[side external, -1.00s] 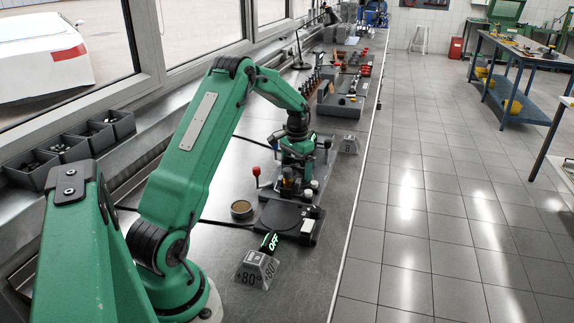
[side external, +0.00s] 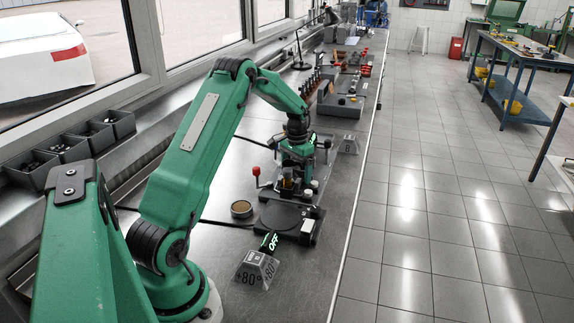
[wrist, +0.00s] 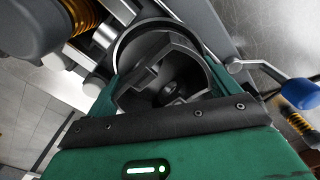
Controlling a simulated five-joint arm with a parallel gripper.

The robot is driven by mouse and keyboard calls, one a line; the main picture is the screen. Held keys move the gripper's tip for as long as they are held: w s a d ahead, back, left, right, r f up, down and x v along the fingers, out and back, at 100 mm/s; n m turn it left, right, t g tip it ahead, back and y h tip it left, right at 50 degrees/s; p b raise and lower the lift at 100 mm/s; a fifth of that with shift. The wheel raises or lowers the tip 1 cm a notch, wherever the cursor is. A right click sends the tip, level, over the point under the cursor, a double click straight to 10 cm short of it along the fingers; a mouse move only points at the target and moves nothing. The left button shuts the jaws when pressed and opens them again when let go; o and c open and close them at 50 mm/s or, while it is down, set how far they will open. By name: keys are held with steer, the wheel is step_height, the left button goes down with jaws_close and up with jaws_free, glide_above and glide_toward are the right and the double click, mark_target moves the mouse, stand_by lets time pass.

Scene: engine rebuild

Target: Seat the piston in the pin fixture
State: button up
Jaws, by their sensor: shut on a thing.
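The piston (wrist: 178,88) is a dark grey hollow cup in the wrist view, its open inside facing my camera. My gripper (side external: 295,172) is shut on it; a green jaw with a black pad lies along its lower edge in the wrist view. The pin fixture (side external: 266,184) is a metal frame with a red-knobbed lever, around and below my gripper in the side view. Metal fixture parts and a blue-knobbed lever (wrist: 298,93) surround the piston in the wrist view. The piston's underside is hidden, so I cannot tell whether it touches the fixture.
A flat unit with a black round plate (side external: 281,216) and a green OFF label stands in front of the fixture. A +80° sign block (side external: 257,269) and a small round tin (side external: 241,209) are near it. Grey bins (side external: 70,150) line the window side. The bench edge runs along the right.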

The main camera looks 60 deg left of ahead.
stand_by(0.4)
steer(key=o, duration=1.2)
steer(key=shift+d, duration=0.1)
steer(key=shift+r, duration=3.1)
